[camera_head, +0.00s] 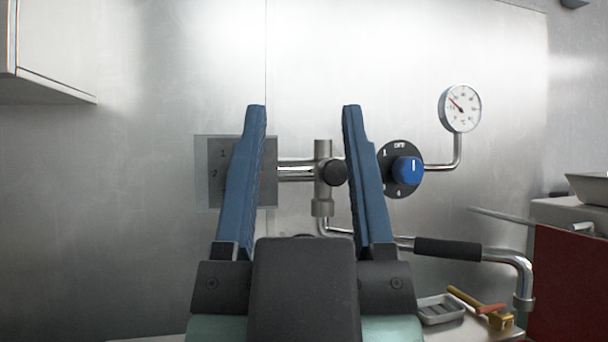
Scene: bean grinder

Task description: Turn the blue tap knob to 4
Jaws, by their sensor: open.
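The blue tap knob (407,170) sits on a round black dial plate (403,188) on the metal wall, right of centre. Its white pointer line stands upright, toward the OFF mark at the top. A 1 shows at the dial's upper left and a 4 near its bottom; other marks are hidden or unclear. My gripper (303,106) is open and empty, its two blue fingers pointing up in front of the pipework. The right finger stands just left of the knob and overlaps the dial's left edge in the picture. I cannot tell its depth from the wall.
A pressure gauge (460,108) rises on a pipe at the right. A vertical valve body with a black round knob (335,172) stands between my fingers. A spout with a black sleeve (447,249) reaches right. A grey numbered plate (215,172) is partly behind the left finger.

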